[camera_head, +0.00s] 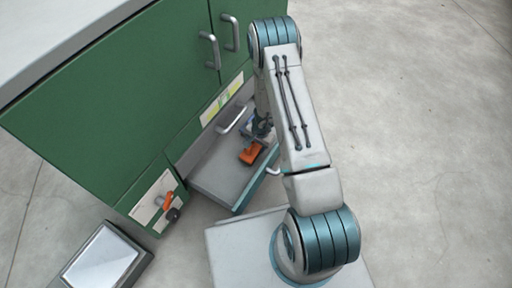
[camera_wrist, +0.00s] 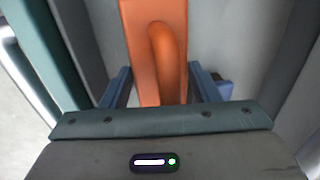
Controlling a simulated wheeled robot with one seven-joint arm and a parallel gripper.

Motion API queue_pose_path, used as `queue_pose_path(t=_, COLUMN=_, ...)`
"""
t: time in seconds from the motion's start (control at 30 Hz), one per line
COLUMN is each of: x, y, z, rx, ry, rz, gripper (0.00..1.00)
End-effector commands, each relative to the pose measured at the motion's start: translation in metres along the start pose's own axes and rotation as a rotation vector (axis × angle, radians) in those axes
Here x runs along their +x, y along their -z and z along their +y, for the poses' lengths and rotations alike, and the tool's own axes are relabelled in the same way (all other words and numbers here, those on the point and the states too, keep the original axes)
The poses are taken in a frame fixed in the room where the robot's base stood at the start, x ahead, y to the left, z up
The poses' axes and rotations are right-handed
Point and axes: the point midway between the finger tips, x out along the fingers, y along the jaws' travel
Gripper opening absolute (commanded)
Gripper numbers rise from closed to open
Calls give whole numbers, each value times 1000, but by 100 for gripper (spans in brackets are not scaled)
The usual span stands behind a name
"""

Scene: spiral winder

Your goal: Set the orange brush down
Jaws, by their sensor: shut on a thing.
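The orange brush (camera_head: 250,153) shows at the open grey drawer (camera_head: 217,176) of the green cabinet. In the wrist view, the brush (camera_wrist: 143,50) lies between the two blue fingers of my gripper (camera_wrist: 160,84), with its rounded raised part facing the camera. My gripper is shut on it. In the head view my gripper (camera_head: 262,131) is partly hidden by my arm. I cannot tell whether the brush touches the drawer floor. A small dark blue thing (camera_wrist: 222,84) shows beside the right finger.
The green cabinet (camera_head: 110,115) has metal door handles (camera_head: 210,50) above the drawer. An orange knob (camera_head: 168,200) sits on its lower left panel. A flat framed panel (camera_head: 103,257) lies at the lower left. The floor at right is clear.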

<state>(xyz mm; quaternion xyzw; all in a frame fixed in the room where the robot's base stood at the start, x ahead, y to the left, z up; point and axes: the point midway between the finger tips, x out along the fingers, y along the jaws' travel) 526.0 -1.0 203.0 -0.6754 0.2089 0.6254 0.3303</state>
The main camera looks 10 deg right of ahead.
Motion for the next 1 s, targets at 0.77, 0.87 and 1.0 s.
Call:
queue_pose_path(t=0.77, x=13, y=0, z=2, rx=-1, ry=0, rz=1, gripper=77)
queue_pose_path(t=0.87, x=12, y=0, z=2, rx=0, ry=0, rz=0, gripper=77)
queue_pose_path(t=1.0, x=3, y=0, z=1, rx=-1, ry=0, rz=1, gripper=77)
